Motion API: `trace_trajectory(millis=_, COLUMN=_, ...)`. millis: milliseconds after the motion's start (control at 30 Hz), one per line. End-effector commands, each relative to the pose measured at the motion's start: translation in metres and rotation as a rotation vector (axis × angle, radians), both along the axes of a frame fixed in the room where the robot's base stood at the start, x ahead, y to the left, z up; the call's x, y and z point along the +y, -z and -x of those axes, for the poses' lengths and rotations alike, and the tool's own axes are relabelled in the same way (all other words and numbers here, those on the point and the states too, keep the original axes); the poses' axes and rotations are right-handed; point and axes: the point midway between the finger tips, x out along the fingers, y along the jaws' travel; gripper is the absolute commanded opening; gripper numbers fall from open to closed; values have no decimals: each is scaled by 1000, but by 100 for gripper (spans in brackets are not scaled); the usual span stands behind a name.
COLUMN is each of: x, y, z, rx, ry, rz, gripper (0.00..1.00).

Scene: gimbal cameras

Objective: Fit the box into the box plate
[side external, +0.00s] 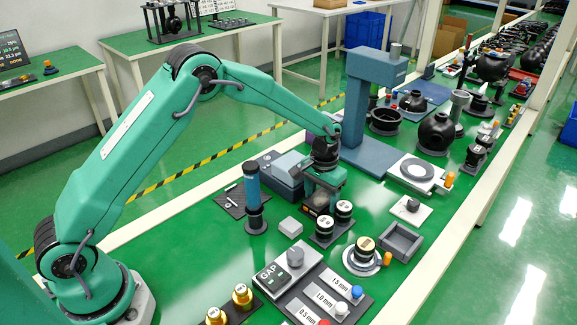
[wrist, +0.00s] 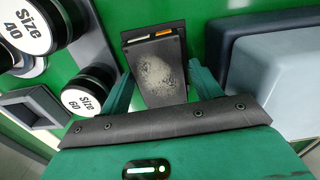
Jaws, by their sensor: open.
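The grey box plate (side external: 402,242) is a square frame with a recess, near the table's right edge. It looks empty, and a square grey frame also shows at the left of the wrist view (wrist: 30,108). My gripper (side external: 318,205) is open over the table, up and right of the grey box and apart from it. In the wrist view a dark block with a speckled face (wrist: 160,75) shows between the fingers; I cannot tell whether they touch it.
Black cylinders marked Size 40 (wrist: 30,30) and Size 60 (wrist: 88,92) stand beside my gripper. A blue-grey instrument (wrist: 270,75) is on its other side. A gap gauge panel (side external: 285,270) lies in front.

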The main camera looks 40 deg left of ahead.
Motion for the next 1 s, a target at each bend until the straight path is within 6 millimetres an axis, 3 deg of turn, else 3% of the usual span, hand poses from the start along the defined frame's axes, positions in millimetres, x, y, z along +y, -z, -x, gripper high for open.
trace_trajectory(millis=200, x=0, y=0, z=0, rx=0, ry=0, rz=0, gripper=62)
trace_trajectory(millis=400, x=0, y=0, z=0, rx=0, ry=0, rz=0, gripper=26)
trace_trajectory(millis=767, x=0, y=-4, z=0, rx=-1, ry=0, rz=0, gripper=26)
trace_trajectory(millis=1000, x=0, y=-24, z=-1, rx=-4, ry=0, rz=1, gripper=26)
